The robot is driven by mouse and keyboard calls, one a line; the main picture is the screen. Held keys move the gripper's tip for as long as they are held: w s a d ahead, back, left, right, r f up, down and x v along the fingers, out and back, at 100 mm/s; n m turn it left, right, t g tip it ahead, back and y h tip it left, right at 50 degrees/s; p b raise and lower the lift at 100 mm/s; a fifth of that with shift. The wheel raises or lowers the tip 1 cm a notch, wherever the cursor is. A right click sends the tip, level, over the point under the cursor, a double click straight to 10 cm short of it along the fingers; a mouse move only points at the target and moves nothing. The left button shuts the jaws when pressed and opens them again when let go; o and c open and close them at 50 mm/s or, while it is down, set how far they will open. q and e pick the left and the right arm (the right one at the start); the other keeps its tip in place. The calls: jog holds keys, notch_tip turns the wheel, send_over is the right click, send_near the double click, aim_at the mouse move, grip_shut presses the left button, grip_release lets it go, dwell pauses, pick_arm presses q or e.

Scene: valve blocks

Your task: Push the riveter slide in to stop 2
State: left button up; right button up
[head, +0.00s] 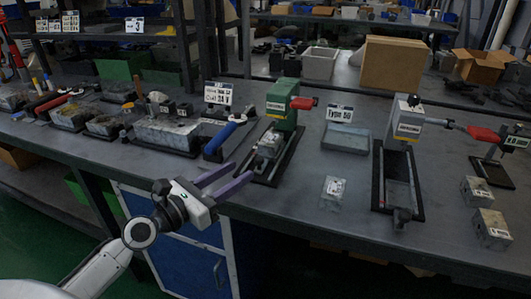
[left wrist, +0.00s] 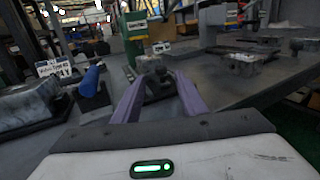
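A green riveter (head: 283,105) with a red handle (head: 304,103) stands at the middle of the bench. A grey metal block (head: 267,145) sits on its dark slide base, below and in front of the head. My left gripper (head: 243,171) is open at the front end of this base, its purple fingers apart. In the left wrist view, a dark knob-like part (left wrist: 155,82) shows between and just beyond the fingertips; contact cannot be told. The green riveter body (left wrist: 136,38) rises behind it. The stop marks are too small to make out. My right gripper is not in view.
A second, grey riveter (head: 408,118) with a long empty slide tray (head: 398,172) stands to the right. Between them are a tray (head: 346,136) and a small block (head: 334,188). A blue-handled tool (head: 224,136) lies left of the green riveter. Two blocks sit at far right.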

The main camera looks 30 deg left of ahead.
aim_at(256, 161)
pick_arm(q)
jog(key=w, duration=0.3)
jog(key=w+d, duration=0.1)
jog(key=w, duration=0.4)
jog(key=shift+w+d+p, duration=0.25)
jog(key=shift+w+p, duration=0.05)
jog(key=shift+p, duration=0.1)
grip_shut()
